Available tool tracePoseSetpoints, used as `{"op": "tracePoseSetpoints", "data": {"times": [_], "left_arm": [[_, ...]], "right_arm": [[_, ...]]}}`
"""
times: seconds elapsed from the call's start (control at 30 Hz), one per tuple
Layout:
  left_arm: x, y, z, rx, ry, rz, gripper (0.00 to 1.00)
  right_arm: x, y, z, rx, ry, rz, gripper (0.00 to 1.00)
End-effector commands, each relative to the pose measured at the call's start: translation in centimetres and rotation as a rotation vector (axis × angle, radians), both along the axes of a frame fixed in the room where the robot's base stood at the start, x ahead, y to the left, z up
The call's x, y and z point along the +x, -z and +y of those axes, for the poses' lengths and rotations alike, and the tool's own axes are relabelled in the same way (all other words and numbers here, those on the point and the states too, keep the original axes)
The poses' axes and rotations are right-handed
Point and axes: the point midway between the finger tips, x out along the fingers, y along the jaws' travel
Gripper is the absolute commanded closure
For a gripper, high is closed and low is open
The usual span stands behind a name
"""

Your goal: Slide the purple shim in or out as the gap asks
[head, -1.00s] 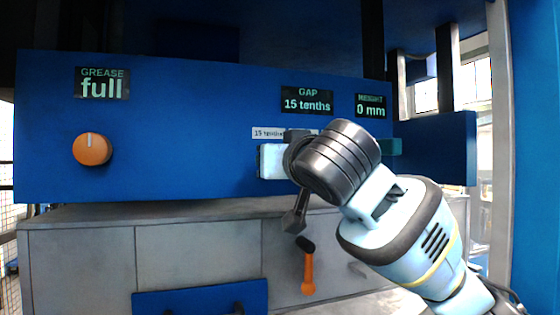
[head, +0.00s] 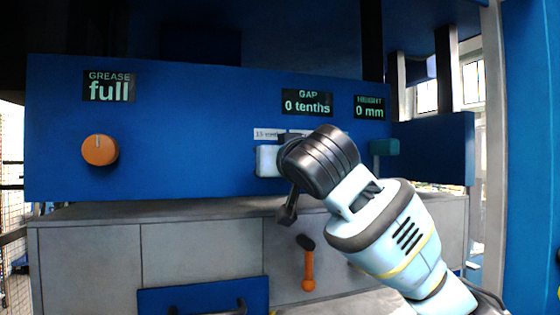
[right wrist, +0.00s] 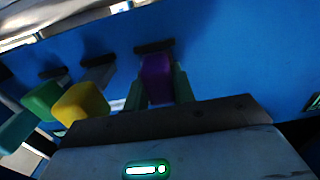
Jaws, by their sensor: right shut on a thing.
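The purple shim (right wrist: 156,76) sits at a slot in the blue panel in the right wrist view. My right gripper (right wrist: 159,88) is shut on it, with one green-grey finger on each side. How deep the shim sits is hard to tell. In the head view my right gripper (head: 290,165) is against the panel front and hides the shim. The gap display (head: 307,103) reads 0 tenths. A small white label (head: 267,134) below it seems to read 15 tenths, partly covered. My left gripper is not in view.
Yellow (right wrist: 82,104) and green (right wrist: 45,99) blocks stand beside the purple one. A white block (head: 267,160) and a teal block (head: 385,147) are on the panel. An orange knob (head: 100,150) is at left; an orange-handled lever (head: 308,270) hangs below.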

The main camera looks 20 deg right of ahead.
Motion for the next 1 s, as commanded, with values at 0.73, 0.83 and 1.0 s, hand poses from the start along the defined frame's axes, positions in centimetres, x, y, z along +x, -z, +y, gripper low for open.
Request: {"op": "tracePoseSetpoints", "data": {"times": [0.73,0.83,1.0], "left_arm": [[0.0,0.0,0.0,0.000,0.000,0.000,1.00],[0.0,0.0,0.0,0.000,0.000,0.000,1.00],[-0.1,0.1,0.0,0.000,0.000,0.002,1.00]], "right_arm": [[0.4,-0.1,0.0,-0.002,0.001,-0.005,0.53],[0.3,-0.1,0.0,-0.002,0.000,-0.004,0.53],[-1.2,-0.1,0.0,-0.001,-0.002,-0.006,0.53]]}}
